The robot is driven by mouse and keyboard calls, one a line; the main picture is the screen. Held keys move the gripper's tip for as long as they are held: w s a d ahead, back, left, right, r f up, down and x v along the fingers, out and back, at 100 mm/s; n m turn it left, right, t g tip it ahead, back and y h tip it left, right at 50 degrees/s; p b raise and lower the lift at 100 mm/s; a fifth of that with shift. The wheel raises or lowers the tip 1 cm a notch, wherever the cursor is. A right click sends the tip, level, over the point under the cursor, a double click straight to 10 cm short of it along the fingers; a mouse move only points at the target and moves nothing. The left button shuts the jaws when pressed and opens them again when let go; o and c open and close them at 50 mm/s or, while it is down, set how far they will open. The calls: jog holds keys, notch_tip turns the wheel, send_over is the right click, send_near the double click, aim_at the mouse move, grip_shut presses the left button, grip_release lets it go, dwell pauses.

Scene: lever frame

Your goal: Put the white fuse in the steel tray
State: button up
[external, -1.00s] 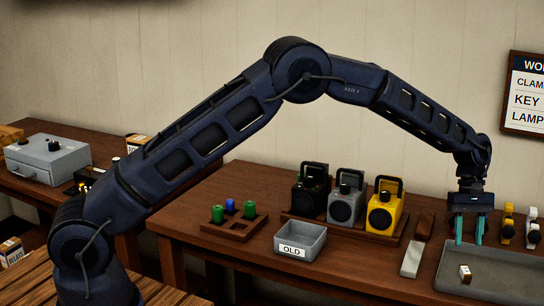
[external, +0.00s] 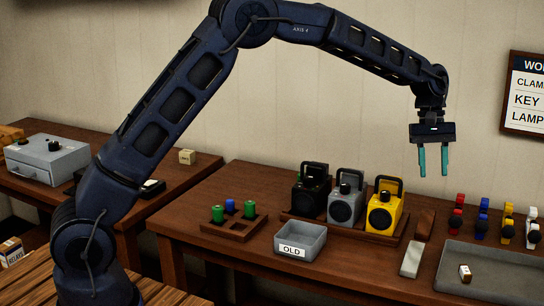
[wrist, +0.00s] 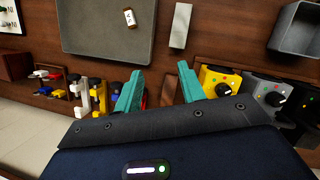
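A small white piece with brown ends and dark marks, which looks like the white fuse (external: 465,273), lies in the wide, shallow grey tray (external: 505,262), which looks like the steel tray. In the wrist view the fuse (wrist: 129,18) shows at the top, inside the rim of the tray (wrist: 85,40). My gripper (external: 433,174) is in the air well above the bench, left of and above the fuse in the external view. Its two teal fingers stand apart with nothing between them. The gripper (wrist: 160,82) also shows empty in the wrist view.
A grey bin marked OLD (external: 300,254), a wooden rack (external: 236,232) with green and blue cylinders, and a pale block (external: 412,258) are on the bench. Black, grey and yellow lamps (external: 383,212) stand behind. Coloured levers (external: 507,228) stand behind the tray.

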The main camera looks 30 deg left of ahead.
jog(key=s+a+r+t, duration=0.1)
jog(key=a+r, duration=0.4)
jog(key=a, duration=0.4)
jog(key=s+a+r+m+t, duration=0.1)
jog(key=a+r, duration=0.4)
jog(key=a, duration=0.4)
jog(key=s+a+r+t, duration=0.1)
jog(key=a+r, duration=0.4)
jog(key=a, duration=0.3)
jog(key=s+a+r+m+t, duration=0.1)
jog(key=s+a+r, duration=0.1)
jog(key=s+a, duration=0.45)
jog(key=s+a+r+t, duration=0.1)
jog(key=s+a+r, duration=0.15)
jog(key=a, duration=0.75)
jog(key=s+a+f+m+t+y, duration=0.1)
jog(key=s+a+f, duration=0.2)
jog(key=s+a, duration=0.5)
jog(key=s+a+f+t+y, duration=0.1)
jog(key=s+a+f, duration=0.3)
jog(key=s+a, duration=0.4)
jog(key=s, duration=0.5)
jog(key=shift+a+m, duration=0.35)
jog(key=shift+m, duration=0.05)
